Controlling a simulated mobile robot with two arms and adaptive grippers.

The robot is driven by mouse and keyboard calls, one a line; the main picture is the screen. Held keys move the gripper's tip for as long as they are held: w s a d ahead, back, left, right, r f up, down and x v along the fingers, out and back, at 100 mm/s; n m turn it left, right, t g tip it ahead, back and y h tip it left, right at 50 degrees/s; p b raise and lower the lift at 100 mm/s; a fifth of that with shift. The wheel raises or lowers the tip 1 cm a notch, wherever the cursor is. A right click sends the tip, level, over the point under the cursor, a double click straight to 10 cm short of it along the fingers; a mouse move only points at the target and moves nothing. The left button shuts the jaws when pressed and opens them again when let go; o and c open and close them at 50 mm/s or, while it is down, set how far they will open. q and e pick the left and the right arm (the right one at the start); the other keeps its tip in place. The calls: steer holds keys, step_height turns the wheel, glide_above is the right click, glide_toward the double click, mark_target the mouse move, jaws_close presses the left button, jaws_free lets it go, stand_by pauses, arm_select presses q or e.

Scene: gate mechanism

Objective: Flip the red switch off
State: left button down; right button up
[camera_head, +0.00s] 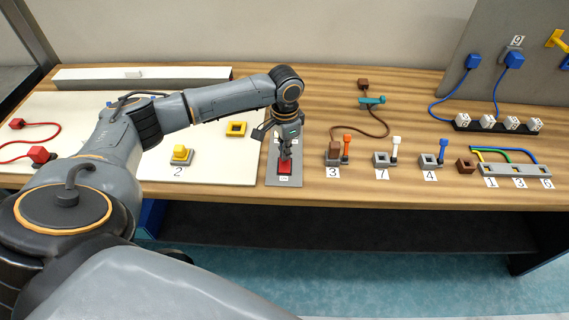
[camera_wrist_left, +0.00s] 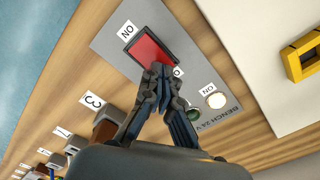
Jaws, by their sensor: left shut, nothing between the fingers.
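The red switch (camera_head: 285,168) is a rocker on a grey metal panel (camera_head: 271,181) lying on the wooden bench. In the left wrist view the red switch (camera_wrist_left: 149,50) has an ON label at its upper-left end. A second label at its other end is partly hidden by my fingers. My left gripper (camera_head: 285,154) is shut and empty, pointing down at the switch. In the left wrist view its fingertips (camera_wrist_left: 158,72) are at the switch's lower end; I cannot tell whether they touch it. My right gripper is not in view.
A white round lamp (camera_wrist_left: 216,100) marked ON and a green round part (camera_wrist_left: 193,114) sit on the same panel. A white board (camera_head: 215,170) with a yellow block (camera_head: 181,155) lies to the left. Small levers (camera_head: 346,146) on bases stand to the right.

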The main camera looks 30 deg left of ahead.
arm_select(q)
steer(key=shift+f, duration=0.6)
step_height(320, 180, up, 7)
steer(key=p, duration=0.8)
steer(key=shift+r+p, duration=0.1)
steer(key=shift+p, duration=0.25)
stand_by(0.4)
